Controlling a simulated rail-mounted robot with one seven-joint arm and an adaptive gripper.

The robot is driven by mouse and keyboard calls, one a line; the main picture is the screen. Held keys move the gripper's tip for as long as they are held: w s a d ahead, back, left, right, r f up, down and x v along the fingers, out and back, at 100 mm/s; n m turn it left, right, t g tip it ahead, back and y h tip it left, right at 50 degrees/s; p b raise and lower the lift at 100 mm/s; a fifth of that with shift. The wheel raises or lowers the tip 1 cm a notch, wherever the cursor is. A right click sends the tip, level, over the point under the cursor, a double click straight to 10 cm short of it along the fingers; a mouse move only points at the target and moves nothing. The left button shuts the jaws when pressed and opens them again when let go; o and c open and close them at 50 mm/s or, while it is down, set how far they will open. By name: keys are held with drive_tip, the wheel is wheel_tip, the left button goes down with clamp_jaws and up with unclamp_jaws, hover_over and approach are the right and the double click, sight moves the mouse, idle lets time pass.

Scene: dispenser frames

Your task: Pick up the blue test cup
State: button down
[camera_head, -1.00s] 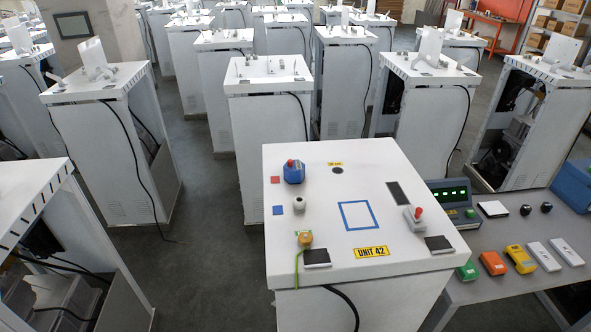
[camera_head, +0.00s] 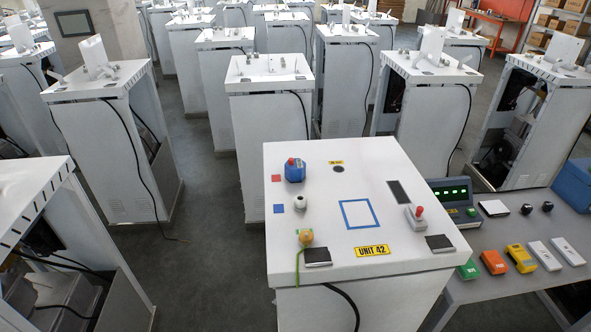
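A blue faceted object with a red top (camera_head: 295,171) stands near the far left corner of the white UNIT 42 cabinet top (camera_head: 350,175). It is the only blue upright object on that top, but I cannot tell for certain that it is the blue test cup. A small blue square (camera_head: 279,208) and a blue square outline (camera_head: 360,214) are marked on the same surface. My gripper is not in view.
A pale knob (camera_head: 300,202), a yellow-green part with a green cable (camera_head: 306,238) and a red-topped joystick (camera_head: 419,216) stand on the cabinet top. A grey table (camera_head: 500,240) at right holds a green-screened console (camera_head: 453,200) and several small devices. More white cabinets fill the background.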

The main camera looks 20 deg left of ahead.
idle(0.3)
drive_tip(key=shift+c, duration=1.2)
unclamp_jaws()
